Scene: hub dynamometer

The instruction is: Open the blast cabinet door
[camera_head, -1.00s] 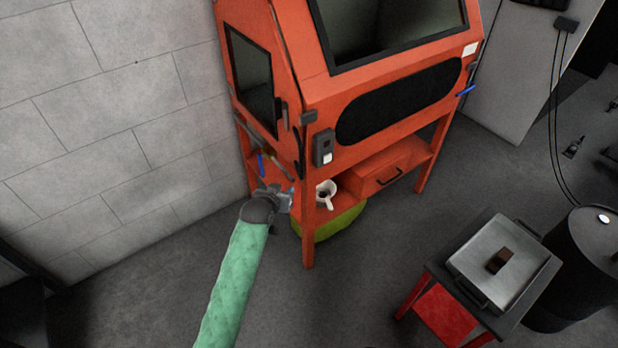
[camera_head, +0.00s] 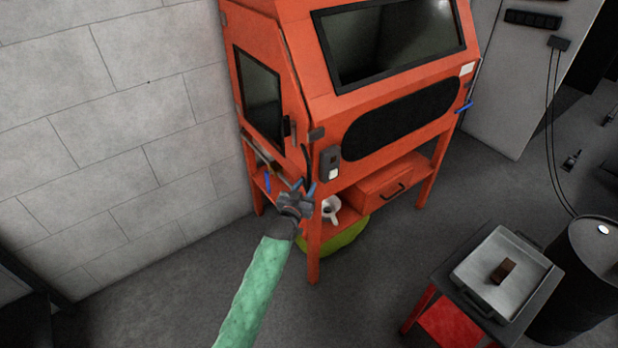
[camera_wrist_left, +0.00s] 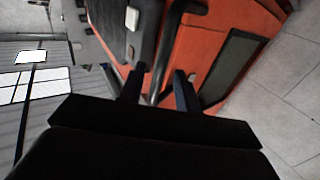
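The orange blast cabinet (camera_head: 310,100) stands on legs against the wall. Its left side carries a door with a dark window (camera_head: 258,95), which looks closed. A black curved handle (camera_head: 306,163) sits low near the cabinet's front left edge; it also shows as a dark bar in the left wrist view (camera_wrist_left: 170,50). My left gripper (camera_head: 304,186) is just below this handle, with its two fingers apart. In the left wrist view the bar runs between the open fingers (camera_wrist_left: 159,85); I cannot tell whether they touch it. My right gripper is out of view.
A grey switch box (camera_head: 330,164) is on the cabinet front, close to my gripper. A white mug (camera_head: 330,209) and a drawer (camera_head: 385,185) are below. A red cart with a metal tray (camera_head: 475,285) and a black drum (camera_head: 585,270) stand right. The floor in front is clear.

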